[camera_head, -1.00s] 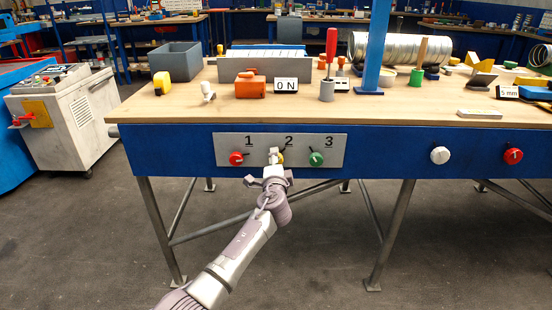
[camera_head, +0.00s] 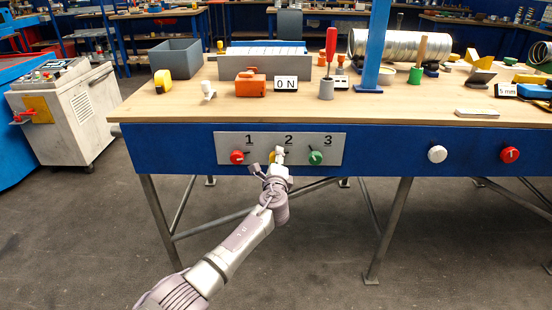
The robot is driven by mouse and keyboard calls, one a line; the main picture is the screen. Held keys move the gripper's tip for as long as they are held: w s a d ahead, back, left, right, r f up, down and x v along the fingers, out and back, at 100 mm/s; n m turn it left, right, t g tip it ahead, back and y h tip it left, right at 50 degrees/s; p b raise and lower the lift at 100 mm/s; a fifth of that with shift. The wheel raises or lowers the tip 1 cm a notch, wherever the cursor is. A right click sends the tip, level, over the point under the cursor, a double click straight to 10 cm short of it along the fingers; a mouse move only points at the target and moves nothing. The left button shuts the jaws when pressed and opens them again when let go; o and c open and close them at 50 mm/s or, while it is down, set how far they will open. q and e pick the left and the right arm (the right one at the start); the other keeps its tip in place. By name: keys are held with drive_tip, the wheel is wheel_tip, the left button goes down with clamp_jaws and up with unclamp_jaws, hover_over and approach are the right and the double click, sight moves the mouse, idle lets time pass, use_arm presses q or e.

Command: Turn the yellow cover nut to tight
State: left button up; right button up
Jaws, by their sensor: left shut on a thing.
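The yellow cover nut (camera_head: 271,157) sits under the number 2 on the grey panel (camera_head: 228,141) on the blue front of the bench. My left gripper (camera_head: 277,156) is at the nut and shut on it, and it hides most of it. Only a small yellow part shows at the left of the fingers. The nut's pointer is hard to make out. My right gripper is out of view.
A red knob (camera_head: 237,157) under 1 and a green knob (camera_head: 316,158) under 3 flank the nut closely. A white knob (camera_head: 437,154) and a red knob (camera_head: 509,154) lie further right. Tools and boxes stand on the wooden bench top (camera_head: 170,110).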

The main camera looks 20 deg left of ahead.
use_arm(q)
drive_tip(key=shift+f, duration=0.15)
drive_tip(key=o, duration=1.1)
drive_tip(key=shift+o, duration=0.2)
drive_tip(key=shift+s, duration=0.1)
drive_tip(key=v, duration=1.2)
